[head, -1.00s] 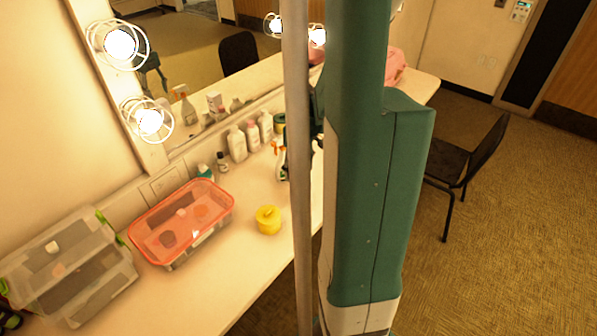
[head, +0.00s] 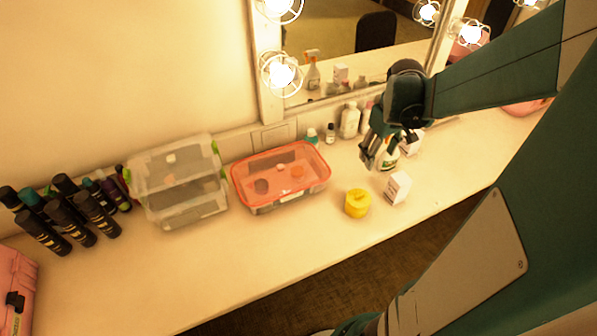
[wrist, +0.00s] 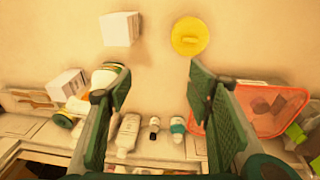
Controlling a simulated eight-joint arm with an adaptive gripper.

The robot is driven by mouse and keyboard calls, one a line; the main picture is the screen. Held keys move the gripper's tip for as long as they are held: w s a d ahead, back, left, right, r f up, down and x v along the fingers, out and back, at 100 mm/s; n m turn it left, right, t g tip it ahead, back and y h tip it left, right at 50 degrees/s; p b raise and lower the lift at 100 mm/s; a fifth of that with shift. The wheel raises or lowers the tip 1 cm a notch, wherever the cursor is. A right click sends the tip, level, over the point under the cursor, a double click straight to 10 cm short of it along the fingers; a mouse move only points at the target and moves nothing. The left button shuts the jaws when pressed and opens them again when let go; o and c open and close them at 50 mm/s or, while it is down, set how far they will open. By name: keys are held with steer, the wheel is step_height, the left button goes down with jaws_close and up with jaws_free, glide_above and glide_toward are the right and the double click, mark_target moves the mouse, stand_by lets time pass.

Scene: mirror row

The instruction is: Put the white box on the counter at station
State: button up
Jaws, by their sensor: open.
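A white box (head: 398,187) stands on the counter (head: 290,237), just right of a yellow lidded tub (head: 357,203). In the wrist view the white box (wrist: 120,28) is at the upper left and the tub (wrist: 189,37) at the upper middle. A second white box (head: 411,141) stands farther back; the wrist view shows one (wrist: 67,84) at the left too. My gripper (head: 376,160) hangs over the counter, behind the tub and the nearer box. Its fingers (wrist: 158,82) are spread apart with nothing between them.
A red-rimmed clear container (head: 281,176), a grey clear bin (head: 180,183) and several dark bottles (head: 70,212) fill the left. White bottles (head: 349,121) stand along the mirror. The counter's front strip is clear. A pink case (head: 17,290) sits at lower left.

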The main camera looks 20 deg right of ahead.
steer(key=s+a+r+t, duration=0.2)
steer(key=a+r, duration=0.2)
steer(key=a, duration=0.6)
steer(key=s+a+r+t, duration=0.2)
steer(key=a+r, duration=0.2)
steer(key=a, duration=0.6)
steer(key=s+a+r+t, duration=0.1)
steer(key=a+r, duration=0.3)
steer(key=a, duration=0.7)
steer(key=shift+s+t+y, duration=0.4)
steer(key=shift+s, duration=0.1)
